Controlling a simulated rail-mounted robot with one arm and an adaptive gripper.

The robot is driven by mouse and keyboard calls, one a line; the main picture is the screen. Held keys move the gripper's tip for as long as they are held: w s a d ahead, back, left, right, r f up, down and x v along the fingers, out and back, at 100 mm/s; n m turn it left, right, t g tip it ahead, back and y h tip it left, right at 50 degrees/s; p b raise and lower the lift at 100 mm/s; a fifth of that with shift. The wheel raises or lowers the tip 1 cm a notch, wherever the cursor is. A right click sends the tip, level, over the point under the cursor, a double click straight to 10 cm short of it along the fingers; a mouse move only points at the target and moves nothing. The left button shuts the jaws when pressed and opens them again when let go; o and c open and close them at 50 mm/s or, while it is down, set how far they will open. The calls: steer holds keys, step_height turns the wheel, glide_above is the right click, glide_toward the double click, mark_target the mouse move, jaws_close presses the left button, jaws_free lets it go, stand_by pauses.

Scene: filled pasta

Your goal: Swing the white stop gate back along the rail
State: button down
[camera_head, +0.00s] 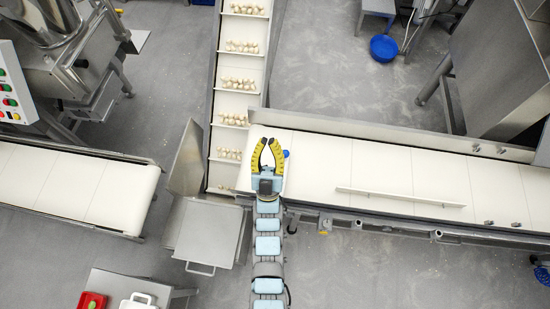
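The white stop gate (400,197) looks like a thin white bar. It lies lengthwise along the near side of the right-hand white belt (390,165), slanting slightly down to the right, close to the near rail (400,216). My gripper (267,140) has two yellow fingers and is over the left end of this belt, well to the left of the gate and apart from it. Its fingers bow inward toward the tips, with a gap between them and nothing visible in it. The gate's pivot cannot be made out.
A small blue round thing (286,154) shows beside my gripper. A flighted conveyor (238,105) carries pale pasta pieces at the upper left. A steel chute (205,232) stands left of my arm. A large steel machine (500,75) stands behind the belt at right.

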steer(key=w+a+f+n+g+y+b, duration=0.2)
steer(key=w+a+f+n+g+b, duration=0.3)
steer(key=w+f, duration=0.6)
steer(key=w+a+f+g+y+b, duration=0.1)
steer(key=w+a+f+g, duration=0.2)
steer(key=w+a+f, duration=0.75)
steer(key=w+a+f+n+g+y+b, duration=0.1)
steer(key=w+a+f+n+g+b, duration=0.3)
steer(key=f, duration=0.3)
steer(key=w+a+f+n+g+y+b, duration=0.1)
steer(key=w+a+f+n+g+b, duration=0.1)
steer(key=w+a+f+n+g, duration=0.25)
steer(key=s+d+f+n+g+h+b, duration=0.3)
steer(key=s+f+n+g+h+b, duration=0.15)
steer(key=s+f+g, duration=0.35)
steer(key=s+d+r+n+g+h+b, duration=0.1)
steer(key=s+d+n+h+b, duration=0.1)
steer(key=d, duration=0.5)
steer(key=s+d+r+n+g+h+b, duration=0.1)
steer(key=s+d+h+b, duration=0.1)
steer(key=d, duration=0.6)
steer(key=shift+s+n+h, duration=0.4)
steer(key=shift+s+h, duration=0.25)
steer(key=shift+s, duration=0.55)
